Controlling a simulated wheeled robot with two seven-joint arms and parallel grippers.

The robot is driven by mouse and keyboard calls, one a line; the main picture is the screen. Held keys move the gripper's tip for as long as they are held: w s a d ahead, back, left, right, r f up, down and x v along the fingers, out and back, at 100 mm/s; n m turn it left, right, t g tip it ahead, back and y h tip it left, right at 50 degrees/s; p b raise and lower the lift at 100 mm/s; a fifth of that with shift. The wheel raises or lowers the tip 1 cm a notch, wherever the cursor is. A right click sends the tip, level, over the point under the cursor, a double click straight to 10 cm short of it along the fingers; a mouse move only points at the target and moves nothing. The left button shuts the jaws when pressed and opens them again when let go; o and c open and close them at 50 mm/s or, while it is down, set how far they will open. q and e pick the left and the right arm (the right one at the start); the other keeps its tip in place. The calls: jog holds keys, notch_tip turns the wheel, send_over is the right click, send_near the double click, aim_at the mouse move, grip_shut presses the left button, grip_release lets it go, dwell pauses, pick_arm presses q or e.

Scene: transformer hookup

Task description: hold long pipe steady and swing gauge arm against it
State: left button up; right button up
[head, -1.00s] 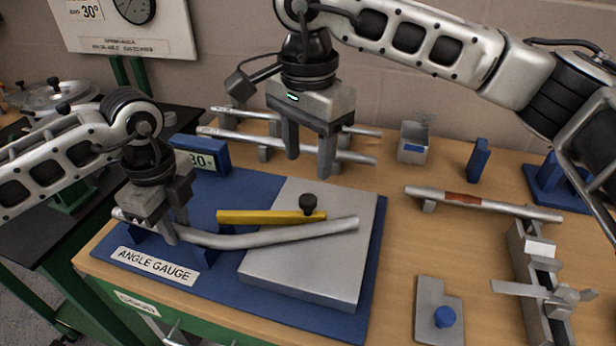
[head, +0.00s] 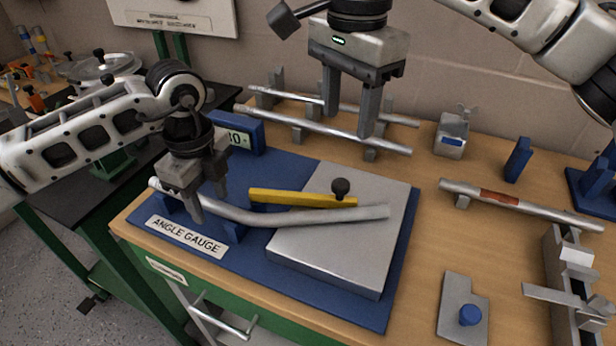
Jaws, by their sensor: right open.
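The long pipe (head: 300,216) is a grey tube with a bend. It lies across the angle gauge (head: 254,255), its left part over blue supports and its right end above the grey plate (head: 340,250). My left gripper (head: 208,205) straddles the pipe's left part with its fingers pointing down, and looks shut on it. The yellow gauge arm (head: 290,198) lies just behind the pipe, with a black knob (head: 340,187) near its right end. A narrow gap shows at the arm's left end. My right gripper (head: 350,122) is open and empty, above and behind the knob.
A rack of straight pipes (head: 330,133) stands behind the gauge, below my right gripper. A blue display (head: 245,136) stands at the back left. To the right are a pipe with a reddish band (head: 500,197), a metal fixture (head: 565,275) and a plate with a blue knob (head: 470,315).

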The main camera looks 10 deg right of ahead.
pick_arm(q)
jog(key=shift+r, duration=0.15)
notch_tip(320, 180, up, 12)
dwell(0.5)
